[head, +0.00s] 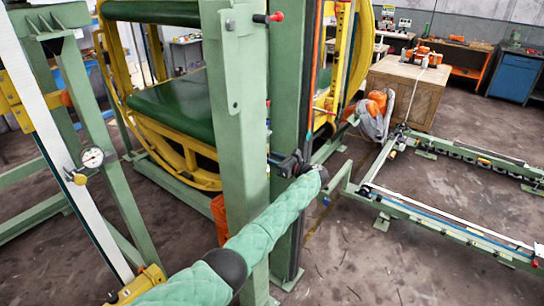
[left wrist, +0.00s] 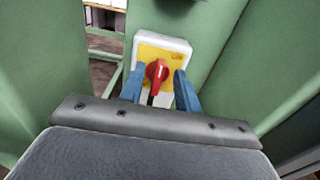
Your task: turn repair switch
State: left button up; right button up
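The repair switch is a red rotary knob (left wrist: 157,73) on a yellow plate (left wrist: 176,57) on a white box, fixed to a green post; it shows in the left wrist view. My left gripper (left wrist: 159,88) has two blue fingers spread apart, one on each side of the knob, with gaps between them and the knob. I cannot tell how far the tips are from the plate. My right gripper is not in view.
A thick green post (head: 236,120) stands close beside my left arm. The yellow ring (head: 180,158) of the inverter is behind it. A low green rail frame (head: 450,225) lies on the floor at right, near a wooden crate (head: 408,92). Floor at bottom right is clear.

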pick_arm(q)
jog(key=shift+w+a, duration=0.2)
jog(key=shift+a, duration=0.05)
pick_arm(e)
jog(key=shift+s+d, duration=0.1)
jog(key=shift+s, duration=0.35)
pick_arm(q)
jog(key=shift+c, duration=0.2)
grip_shut()
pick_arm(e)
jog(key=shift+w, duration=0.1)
pick_arm(q)
jog(key=shift+f, duration=0.1)
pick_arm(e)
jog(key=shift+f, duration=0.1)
